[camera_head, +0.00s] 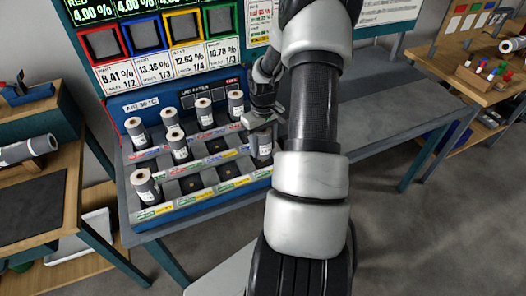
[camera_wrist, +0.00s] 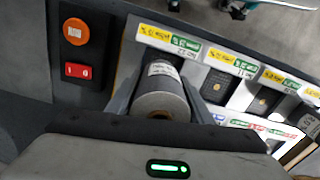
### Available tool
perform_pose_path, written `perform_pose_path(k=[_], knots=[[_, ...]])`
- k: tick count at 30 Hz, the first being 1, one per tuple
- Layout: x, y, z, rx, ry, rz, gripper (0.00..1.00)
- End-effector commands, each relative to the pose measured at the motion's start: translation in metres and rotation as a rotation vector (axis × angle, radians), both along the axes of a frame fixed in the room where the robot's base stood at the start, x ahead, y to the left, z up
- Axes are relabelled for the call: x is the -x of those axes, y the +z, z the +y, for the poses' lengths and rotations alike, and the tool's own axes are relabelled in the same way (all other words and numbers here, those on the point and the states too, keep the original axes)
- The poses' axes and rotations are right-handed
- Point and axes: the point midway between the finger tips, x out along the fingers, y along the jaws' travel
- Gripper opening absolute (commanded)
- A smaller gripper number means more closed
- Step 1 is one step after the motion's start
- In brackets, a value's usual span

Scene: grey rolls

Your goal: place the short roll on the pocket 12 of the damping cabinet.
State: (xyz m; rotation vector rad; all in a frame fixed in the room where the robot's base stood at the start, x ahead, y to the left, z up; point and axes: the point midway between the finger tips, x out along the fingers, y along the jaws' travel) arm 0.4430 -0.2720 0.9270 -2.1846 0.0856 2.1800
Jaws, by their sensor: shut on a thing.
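The damping cabinet (camera_head: 205,204) is a blue-framed tray with rows of dark pockets and coloured labels. My gripper (camera_head: 262,124) is at its right side, pointing down. It is shut on a grey short roll (camera_head: 264,148), seen at the right end of the front row. In the wrist view the roll (camera_wrist: 160,94), with a white label, is between the two fingers, beside a yellow, white and green pocket label (camera_wrist: 168,40). I cannot tell whether its lower end touches a pocket floor.
Several rolls stand in the other pockets, one at the front left (camera_head: 145,188). Two front pockets (camera_head: 228,172) between are empty. An orange button and a red switch (camera_wrist: 77,70) sit beside the pockets. A display panel (camera_head: 160,40) rises behind. The grey bench (camera_head: 385,110) at right is clear.

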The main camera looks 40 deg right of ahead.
Motion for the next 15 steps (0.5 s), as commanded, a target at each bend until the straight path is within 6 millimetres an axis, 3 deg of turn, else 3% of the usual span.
perform_pose_path(k=[6,15], knots=[[0.001,-0.029,0.000,-0.001,-0.001,0.002,0.19],[0.000,-0.033,0.000,0.000,-0.001,0.000,0.19]])
